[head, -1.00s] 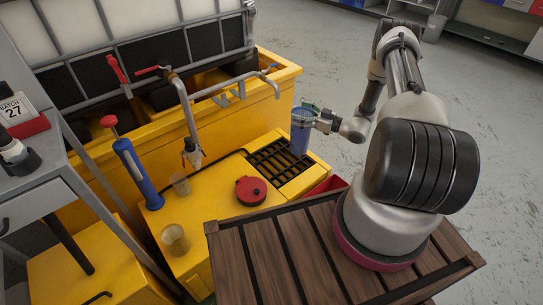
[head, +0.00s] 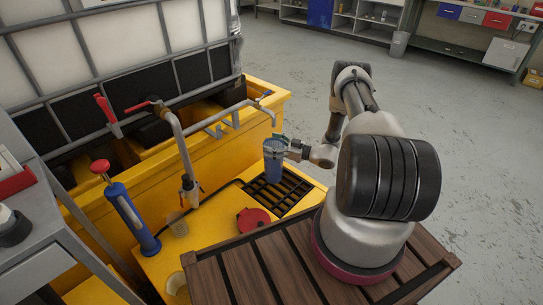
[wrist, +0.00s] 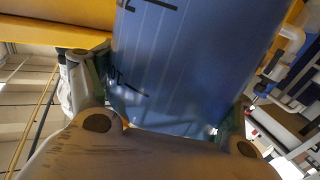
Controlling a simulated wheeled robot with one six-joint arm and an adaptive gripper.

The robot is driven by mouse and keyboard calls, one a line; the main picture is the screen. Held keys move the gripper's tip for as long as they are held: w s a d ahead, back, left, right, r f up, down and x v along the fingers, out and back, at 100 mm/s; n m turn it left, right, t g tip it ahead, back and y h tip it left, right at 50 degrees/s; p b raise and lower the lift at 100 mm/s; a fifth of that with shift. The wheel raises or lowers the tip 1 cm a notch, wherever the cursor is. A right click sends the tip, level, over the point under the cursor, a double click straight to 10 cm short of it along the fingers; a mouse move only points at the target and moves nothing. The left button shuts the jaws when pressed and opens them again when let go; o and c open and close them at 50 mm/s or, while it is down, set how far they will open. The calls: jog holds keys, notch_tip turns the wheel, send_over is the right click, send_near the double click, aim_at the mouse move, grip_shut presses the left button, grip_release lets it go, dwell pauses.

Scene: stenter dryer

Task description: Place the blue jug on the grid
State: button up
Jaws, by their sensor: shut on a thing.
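The blue jug (head: 273,156) is upright in the head view, at the far edge of the black grid (head: 268,205). Its lower end overlaps the grid's far part in the picture; I cannot tell whether it touches the bars. My gripper (head: 285,146) is shut on the jug's upper part from the right. In the wrist view the jug (wrist: 190,60) fills the middle, with dark markings on its wall and a finger at each side. The jug's base is out of that view.
The grid is set into a yellow deck. A bent pipe with a spout (head: 272,112) reaches close above the jug. A red lid-like disc (head: 253,220) lies left of the grid, and a blue cylinder with a red knob (head: 133,218) stands further left. A brown slatted surface (head: 235,277) is in front.

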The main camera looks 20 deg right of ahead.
jog(key=shift+f, duration=2)
jog(key=o, duration=1.7)
jog(key=shift+f, duration=0.1)
